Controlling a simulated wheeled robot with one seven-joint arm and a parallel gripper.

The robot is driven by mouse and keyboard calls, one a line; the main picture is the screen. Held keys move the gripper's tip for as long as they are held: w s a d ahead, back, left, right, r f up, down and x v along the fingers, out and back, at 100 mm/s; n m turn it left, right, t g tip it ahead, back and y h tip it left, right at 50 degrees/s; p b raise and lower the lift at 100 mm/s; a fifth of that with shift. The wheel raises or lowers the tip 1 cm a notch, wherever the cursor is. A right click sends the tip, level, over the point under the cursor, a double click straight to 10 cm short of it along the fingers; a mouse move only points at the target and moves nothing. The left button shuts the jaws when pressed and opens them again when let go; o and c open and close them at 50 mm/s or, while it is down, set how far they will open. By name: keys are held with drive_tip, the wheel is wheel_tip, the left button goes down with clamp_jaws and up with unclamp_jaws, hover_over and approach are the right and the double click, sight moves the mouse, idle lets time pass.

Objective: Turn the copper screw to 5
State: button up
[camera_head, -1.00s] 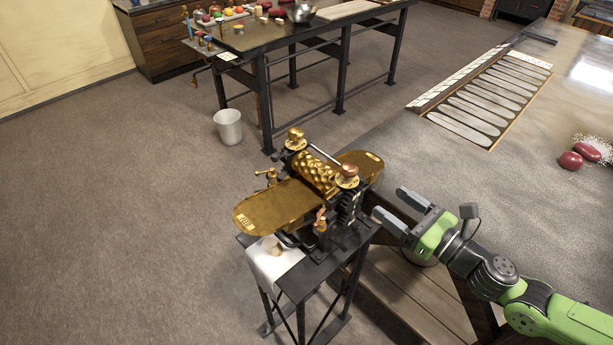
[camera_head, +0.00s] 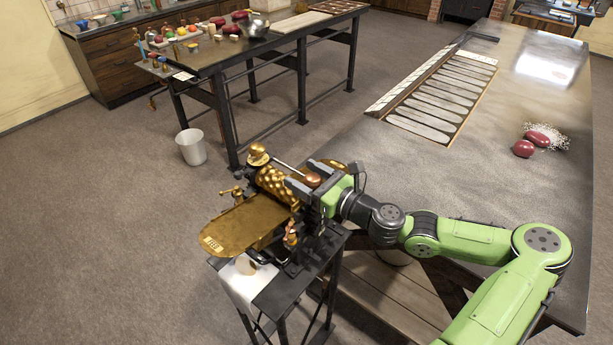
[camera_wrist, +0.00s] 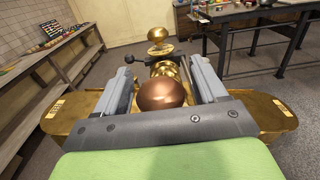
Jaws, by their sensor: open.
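The copper screw (camera_wrist: 162,94) is a rounded copper knob. In the wrist view it sits between the two open fingers of my gripper (camera_wrist: 160,85), with a gap to the finger at each side. In the head view the copper screw (camera_head: 313,180) shows between the fingers of my gripper (camera_head: 306,180), at the near end of the drop roller (camera_head: 272,182). A brass knob (camera_head: 258,154) stands at the roller's far end, and it also shows in the wrist view (camera_wrist: 157,34). I cannot read any scale or number on the screw.
The roller's long brass plate (camera_head: 235,232) sticks out on both sides of it. The roller stands on a small black stand (camera_head: 280,294) with a white cloth (camera_head: 243,283). A large grey table (camera_head: 440,170) lies to the right. A white bucket (camera_head: 191,148) stands on the floor.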

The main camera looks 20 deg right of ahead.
drive_tip(key=shift+c, duration=0.5)
drive_tip(key=c, duration=0.9)
drive_tip(key=shift+r+n+g+y+p, duration=0.25)
drive_tip(key=shift+n+g+y+p, duration=0.35)
drive_tip(key=shift+p, duration=0.55)
drive_tip(key=shift+c, duration=0.3)
drive_tip(key=shift+a+f+n+g+y+p, duration=0.15)
drive_tip(key=shift+n+g+y+p, duration=0.15)
drive_tip(key=shift+y+p, duration=0.35)
drive_tip(key=o, duration=1.1)
drive_tip(key=shift+f, duration=0.1)
drive_tip(key=shift+c, duration=0.2)
drive_tip(key=v, duration=1.6)
